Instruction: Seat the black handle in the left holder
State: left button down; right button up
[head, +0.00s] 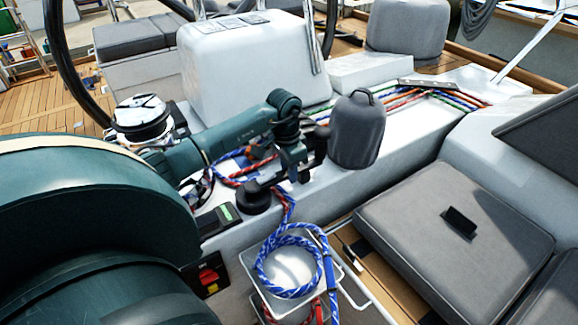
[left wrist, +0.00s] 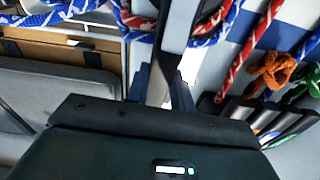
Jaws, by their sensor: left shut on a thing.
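My left gripper (head: 296,172) reaches in from the left over the white cockpit coaming. It is shut on the black handle. In the left wrist view, a dark bar of the handle (left wrist: 178,35) runs up from between the bluish fingers (left wrist: 164,92) and leaves the top edge. In the head view, the arm and gripper hide much of the handle; a round black piece (head: 253,199) shows just left of the gripper, and I cannot tell whether it belongs to the handle. I cannot make out the left holder. My right gripper is not in view.
A grey covered winch (head: 357,130) stands close right of the gripper. A chrome-topped winch (head: 142,118) stands left. Blue and red ropes hang over a white bin (head: 342,272) below. A grey seat cushion (head: 455,225) lies right. Orange and green ropes (left wrist: 272,72) show in the wrist view.

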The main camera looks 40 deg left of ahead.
pick_arm(q)
jog(key=shift+f, duration=0.15)
jog(key=c, duration=1.1)
grip_release()
jog(key=shift+o, duration=0.2)
jog(key=shift+f, duration=0.1)
jog(key=o, duration=0.4)
